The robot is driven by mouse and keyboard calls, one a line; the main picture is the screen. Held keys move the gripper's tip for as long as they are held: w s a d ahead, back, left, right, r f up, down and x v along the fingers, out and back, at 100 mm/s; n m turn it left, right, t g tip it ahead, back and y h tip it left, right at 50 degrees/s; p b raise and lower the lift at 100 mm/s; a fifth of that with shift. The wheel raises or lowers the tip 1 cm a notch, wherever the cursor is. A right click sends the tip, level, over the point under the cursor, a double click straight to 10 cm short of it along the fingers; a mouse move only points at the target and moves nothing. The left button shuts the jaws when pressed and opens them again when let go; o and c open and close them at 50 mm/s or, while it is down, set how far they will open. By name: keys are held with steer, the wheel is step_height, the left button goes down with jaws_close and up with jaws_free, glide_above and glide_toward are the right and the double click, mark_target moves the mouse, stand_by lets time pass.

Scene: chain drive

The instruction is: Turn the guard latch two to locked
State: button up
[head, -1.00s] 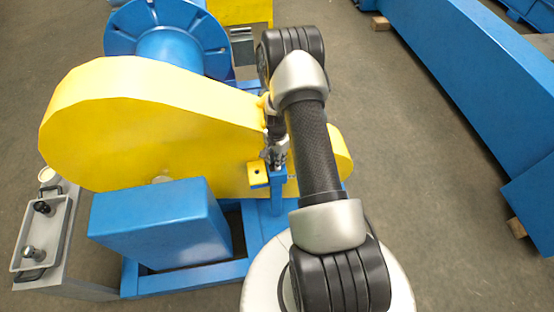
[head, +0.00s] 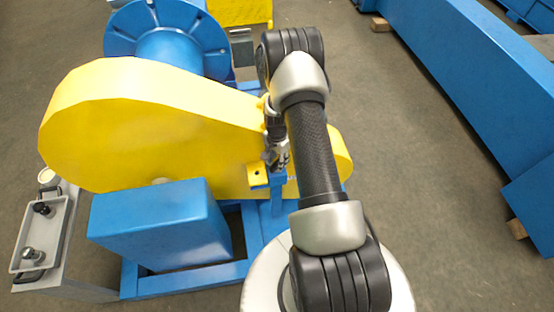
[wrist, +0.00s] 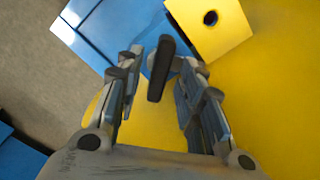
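A dark, elongated latch handle (wrist: 158,72) shows in the wrist view, between the fingers of my gripper (wrist: 161,85). The fingers are open, with gaps visible on both sides of the handle. Behind it are a blue bracket (wrist: 120,25) and a yellow block with a round hole (wrist: 212,38). In the head view my gripper (head: 277,157) is beside the large yellow guard (head: 150,120), close to the small yellow block (head: 257,174). The handle cannot be made out in the head view. No mark shows which latch this is or its locked position.
A blue box-shaped housing (head: 160,222) stands in front of the guard on a blue frame (head: 190,278). A blue flanged drum (head: 168,45) is behind. A grey tray (head: 62,222) with small parts stands at left. Open floor (head: 400,130) lies right, before a long blue beam (head: 480,85).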

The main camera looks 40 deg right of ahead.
step_height(320, 180, up, 12)
stand_by(0.5)
steer(key=shift+c, duration=0.4)
